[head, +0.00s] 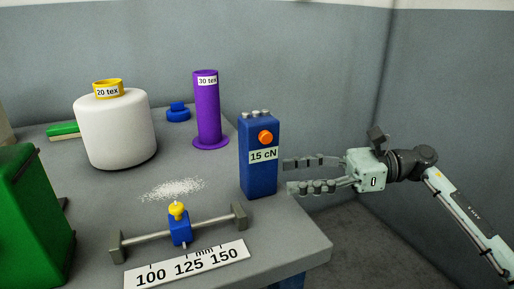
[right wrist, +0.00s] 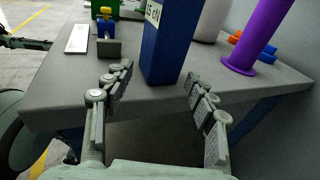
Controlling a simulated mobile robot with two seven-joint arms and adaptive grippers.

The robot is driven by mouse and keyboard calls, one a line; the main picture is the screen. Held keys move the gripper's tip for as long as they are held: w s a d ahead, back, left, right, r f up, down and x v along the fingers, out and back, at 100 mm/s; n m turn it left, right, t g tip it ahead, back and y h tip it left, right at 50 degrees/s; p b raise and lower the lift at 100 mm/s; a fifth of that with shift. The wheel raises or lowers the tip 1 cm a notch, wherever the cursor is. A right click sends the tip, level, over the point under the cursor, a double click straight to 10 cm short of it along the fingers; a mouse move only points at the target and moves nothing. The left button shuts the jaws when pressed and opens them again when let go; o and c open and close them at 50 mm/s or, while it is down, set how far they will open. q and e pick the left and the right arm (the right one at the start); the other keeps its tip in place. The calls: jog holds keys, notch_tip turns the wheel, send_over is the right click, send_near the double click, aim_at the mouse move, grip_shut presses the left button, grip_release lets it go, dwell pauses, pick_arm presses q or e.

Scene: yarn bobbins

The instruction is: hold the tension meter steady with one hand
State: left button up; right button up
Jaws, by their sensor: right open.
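The tension meter (head: 259,175) is an upright blue box with an orange round button, a "15 cN" label and small grey pegs on top. It stands near the table's right edge. My right gripper (head: 288,176) is open just to its right, with both fingers pointing at it. In the right wrist view the meter (right wrist: 167,48) stands ahead between the two spread fingers (right wrist: 158,78), apparently untouched. A dark jointed part at that view's left edge looks like my left gripper (right wrist: 27,43); its fingers are too small to read.
On the table (head: 95,192) are a white "20 tex" bobbin (head: 116,132), a purple "30 tex" bobbin (head: 207,112), a blue slider on a rail (head: 180,229), a millimetre scale (head: 188,265), white powder (head: 172,189) and a green box (head: 32,215). Walls stand behind and right.

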aim_at(264, 179)
jog(key=a+p, duration=0.1)
jog(key=a, duration=0.1)
jog(key=shift+a+p, duration=0.3)
jog(key=shift+a, duration=0.05)
jog(key=a, duration=0.1)
jog(key=a+b, duration=0.1)
jog(key=a, duration=0.1)
jog(key=shift+f+b, duration=0.3)
jog(key=shift+f, duration=0.05)
pick_arm(q)
jog(key=shift+w+f, duration=0.1)
jog(key=shift+f, duration=0.4)
pick_arm(e)
jog(key=shift+a, duration=0.4)
jog(key=shift+c, duration=0.2)
jog(key=c, duration=0.6)
pick_arm(q)
grip_shut()
pick_arm(e)
jog(key=shift+c, duration=0.2)
pick_arm(q)
jog(key=shift+w, duration=0.1)
